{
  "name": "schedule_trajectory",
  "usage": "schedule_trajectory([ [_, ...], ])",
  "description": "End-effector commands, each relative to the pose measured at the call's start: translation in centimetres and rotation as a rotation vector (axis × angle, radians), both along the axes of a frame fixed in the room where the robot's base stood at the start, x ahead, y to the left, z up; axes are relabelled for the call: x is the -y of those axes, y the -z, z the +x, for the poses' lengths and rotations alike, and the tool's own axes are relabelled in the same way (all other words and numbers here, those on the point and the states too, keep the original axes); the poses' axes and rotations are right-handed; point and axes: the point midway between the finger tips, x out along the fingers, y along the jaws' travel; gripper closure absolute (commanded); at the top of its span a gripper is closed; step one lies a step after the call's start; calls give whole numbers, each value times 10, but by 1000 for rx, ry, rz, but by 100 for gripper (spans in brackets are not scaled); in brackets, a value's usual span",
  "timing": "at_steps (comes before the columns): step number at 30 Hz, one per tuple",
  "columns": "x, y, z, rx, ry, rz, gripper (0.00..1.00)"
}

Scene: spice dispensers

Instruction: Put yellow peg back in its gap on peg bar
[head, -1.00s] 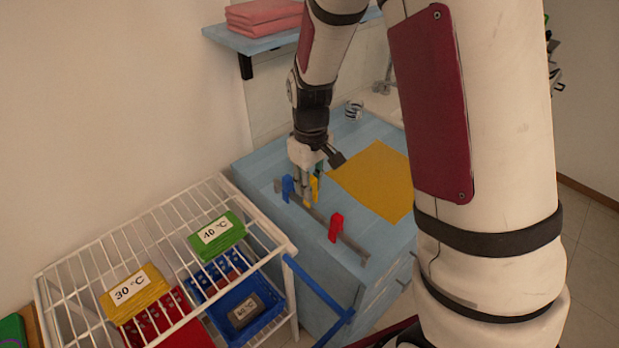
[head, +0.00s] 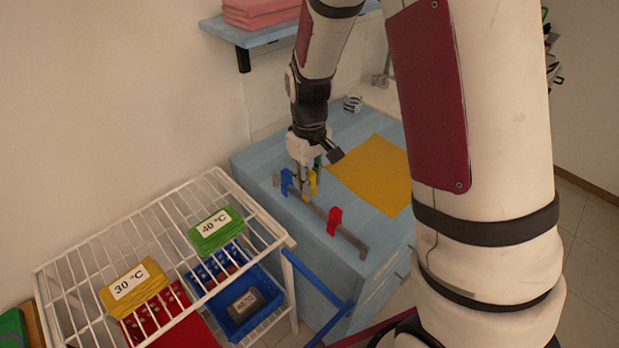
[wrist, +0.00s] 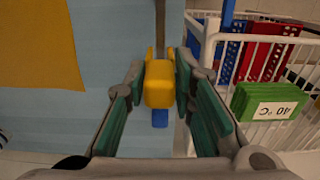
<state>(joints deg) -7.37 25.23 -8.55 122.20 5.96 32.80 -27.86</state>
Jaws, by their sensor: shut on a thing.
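The yellow peg (head: 313,183) is between the fingers of my gripper (head: 305,190), over the grey peg bar (head: 349,238). In the wrist view the yellow peg (wrist: 159,84) is held between the green-padded fingers (wrist: 161,80), in line with the bar (wrist: 160,18). I cannot tell whether it is fully seated. The blue peg (head: 286,181) stands on the bar to the left of it; part of it shows below the yellow peg in the wrist view (wrist: 160,118). The red peg (head: 335,220) stands on the bar to the right.
The bar lies on a light blue counter (head: 262,160), with a yellow mat (head: 376,172) behind it. A white wire rack (head: 75,250) with labelled cloths stands close at the left front. A striped cup (head: 352,103) stands at the back.

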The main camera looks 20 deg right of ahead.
Motion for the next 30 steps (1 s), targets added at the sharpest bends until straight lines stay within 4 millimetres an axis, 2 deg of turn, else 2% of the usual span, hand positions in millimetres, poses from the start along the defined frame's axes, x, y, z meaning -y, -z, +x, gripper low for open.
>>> schedule_trajectory([
  [17, 0, 0, 0, 0, 0, 0, 92],
  [30, -1, 8, 0, 0, 0, 0, 92],
])
